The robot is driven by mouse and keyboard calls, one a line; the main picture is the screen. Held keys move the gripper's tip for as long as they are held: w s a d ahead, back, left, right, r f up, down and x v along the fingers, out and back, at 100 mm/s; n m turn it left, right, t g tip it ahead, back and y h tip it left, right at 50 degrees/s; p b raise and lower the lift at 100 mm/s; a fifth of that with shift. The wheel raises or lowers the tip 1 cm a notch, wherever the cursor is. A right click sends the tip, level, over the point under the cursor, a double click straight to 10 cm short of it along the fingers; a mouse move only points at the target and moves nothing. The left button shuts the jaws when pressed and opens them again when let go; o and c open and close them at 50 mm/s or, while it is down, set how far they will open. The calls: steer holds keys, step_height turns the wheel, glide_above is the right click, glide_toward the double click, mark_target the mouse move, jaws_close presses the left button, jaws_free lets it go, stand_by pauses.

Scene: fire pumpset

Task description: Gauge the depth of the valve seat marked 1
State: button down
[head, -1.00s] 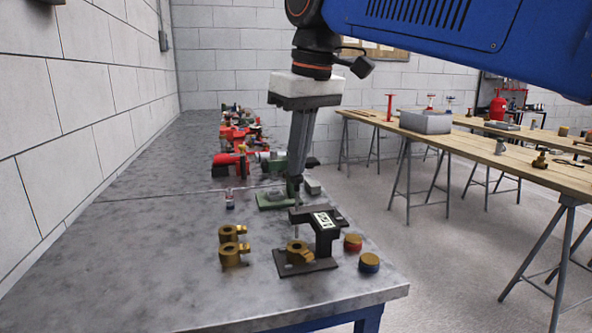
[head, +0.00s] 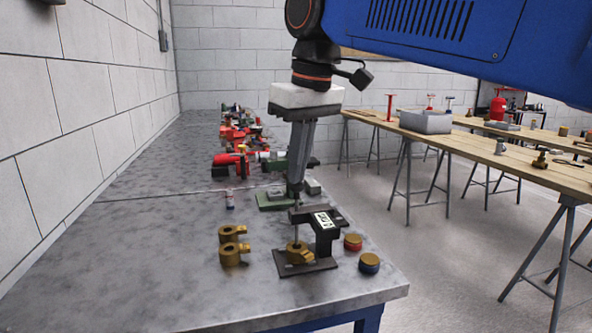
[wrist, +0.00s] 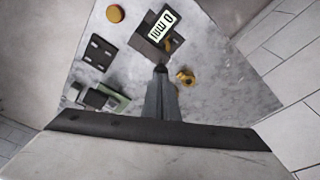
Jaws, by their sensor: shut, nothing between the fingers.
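A black depth gauge (head: 328,240) with a white display stands on a dark base plate near the bench's front edge. In the wrist view its display (wrist: 165,27) seems to read 0 mm. A brass valve seat (head: 301,255) sits on the plate beneath the gauge's arm. A thin rod (head: 296,228) runs down from the arm toward its bore; contact cannot be told. My gripper (head: 294,198) is shut and empty, pointing down at the gauge arm's left end, touching or just above it. Two more brass seats (head: 231,233) (head: 234,254) stand left of the plate. No number marks are legible.
The bench's left front is clear. A wooden table (head: 510,155) stands right.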

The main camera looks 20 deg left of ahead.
steer(key=shift+f, duration=1.1)
stand_by(0.6)
steer(key=shift+r, duration=0.1)
steer(key=shift+r, duration=3.45)
